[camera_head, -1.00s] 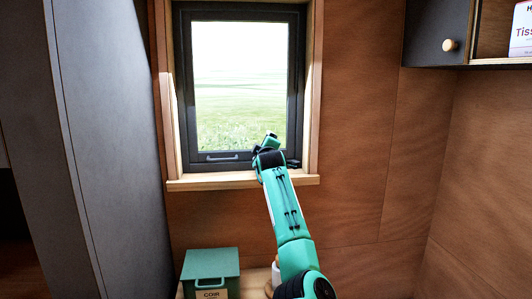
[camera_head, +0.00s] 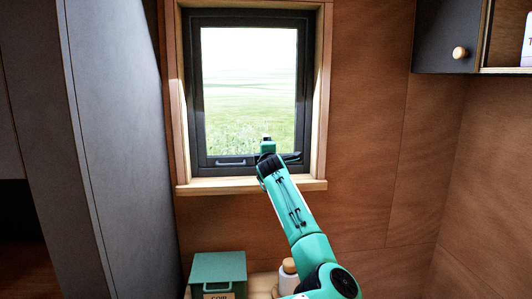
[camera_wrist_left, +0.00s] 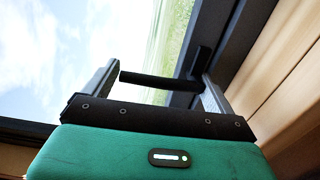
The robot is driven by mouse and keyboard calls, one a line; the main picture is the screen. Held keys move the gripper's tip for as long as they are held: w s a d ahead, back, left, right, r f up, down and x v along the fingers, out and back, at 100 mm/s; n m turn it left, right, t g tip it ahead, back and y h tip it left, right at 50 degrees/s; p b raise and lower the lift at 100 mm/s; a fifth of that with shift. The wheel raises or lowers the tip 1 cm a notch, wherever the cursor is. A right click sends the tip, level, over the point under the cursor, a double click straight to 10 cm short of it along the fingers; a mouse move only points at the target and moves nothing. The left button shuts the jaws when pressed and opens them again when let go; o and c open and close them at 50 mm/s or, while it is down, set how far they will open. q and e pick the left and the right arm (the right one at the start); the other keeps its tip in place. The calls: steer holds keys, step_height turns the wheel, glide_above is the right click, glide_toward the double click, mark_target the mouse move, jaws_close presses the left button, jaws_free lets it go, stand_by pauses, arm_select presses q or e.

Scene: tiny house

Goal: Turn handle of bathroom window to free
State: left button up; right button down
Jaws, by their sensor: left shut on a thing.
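The bathroom window (camera_head: 194,100) has a dark frame and is closed or nearly so; I cannot tell which. Its black bar handle (camera_head: 291,156) shows at the lower right of the frame, beside my gripper. In the left wrist view the handle (camera_wrist_left: 160,81) reaches across between the fingers, from a dark mount on the frame. My right gripper is not in view.
A grey pull (camera_head: 230,163) is on the window's bottom rail. A wooden sill (camera_head: 250,186) runs below. A green box (camera_head: 218,267) and a white jar (camera_head: 288,281) with a wooden lid stand lower down. A dark cabinet (camera_head: 440,35) hangs at the upper right.

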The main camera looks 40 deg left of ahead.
arm_select(q)
steer(key=o, duration=1)
steer(key=shift+o, duration=0.7)
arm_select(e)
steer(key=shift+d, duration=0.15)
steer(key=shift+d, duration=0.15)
arm_select(q)
steer(key=b+v, duration=0.3)
steer(key=v, duration=1)
steer(key=shift+s+d+b, duration=0.25)
steer(key=shift+b, duration=0.15)
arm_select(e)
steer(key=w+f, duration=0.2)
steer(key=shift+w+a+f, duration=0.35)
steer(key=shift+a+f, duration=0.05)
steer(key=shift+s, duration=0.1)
